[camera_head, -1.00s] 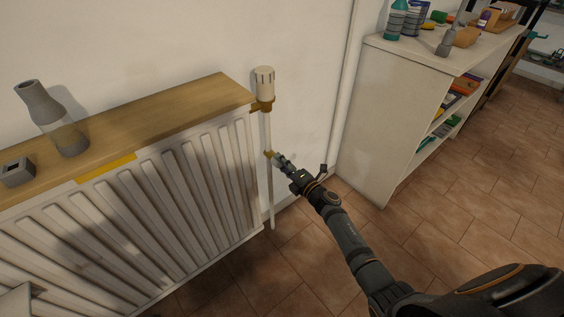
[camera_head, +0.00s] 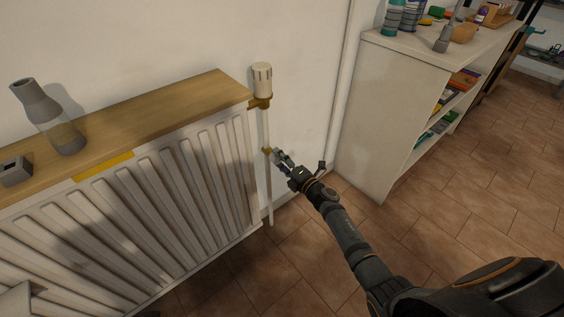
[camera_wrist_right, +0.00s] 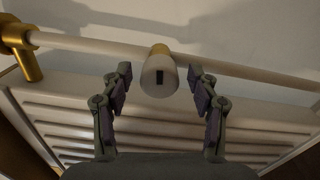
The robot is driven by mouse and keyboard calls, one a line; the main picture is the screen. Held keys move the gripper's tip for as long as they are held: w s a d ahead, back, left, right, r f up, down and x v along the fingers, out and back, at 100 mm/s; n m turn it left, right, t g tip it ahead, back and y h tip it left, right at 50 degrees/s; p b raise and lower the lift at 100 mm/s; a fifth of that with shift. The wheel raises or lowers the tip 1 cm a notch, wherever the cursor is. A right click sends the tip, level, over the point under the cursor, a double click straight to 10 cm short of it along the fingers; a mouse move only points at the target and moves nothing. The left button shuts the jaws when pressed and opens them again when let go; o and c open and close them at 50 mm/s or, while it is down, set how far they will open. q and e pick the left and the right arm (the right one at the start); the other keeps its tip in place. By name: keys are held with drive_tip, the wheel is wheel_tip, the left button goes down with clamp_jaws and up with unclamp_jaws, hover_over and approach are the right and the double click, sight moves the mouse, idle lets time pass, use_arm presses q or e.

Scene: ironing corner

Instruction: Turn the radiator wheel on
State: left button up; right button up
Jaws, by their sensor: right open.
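A cream, slotted valve head (camera_head: 262,80) stands upright on a brass fitting at the radiator's (camera_head: 160,220) top right corner. Below it, on the vertical pipe, is a smaller brass fitting (camera_head: 267,151). In the right wrist view, a pale round knob (camera_wrist_right: 159,77) with a brass collar and a dark slot faces the camera. My right gripper (camera_head: 277,156) is beside the lower fitting. In the wrist view its open fingers (camera_wrist_right: 160,76) are on either side of the knob, with gaps on both sides. My left gripper is out of view.
A wooden shelf (camera_head: 190,96) tops the radiator, with a grey-necked bottle (camera_head: 52,120) and a small grey box (camera_head: 15,171) on it. A white cabinet (camera_head: 385,110) with several items stands to the right. The tiled floor (camera_head: 470,220) in front is clear.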

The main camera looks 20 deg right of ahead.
drive_tip(key=v, duration=1.2)
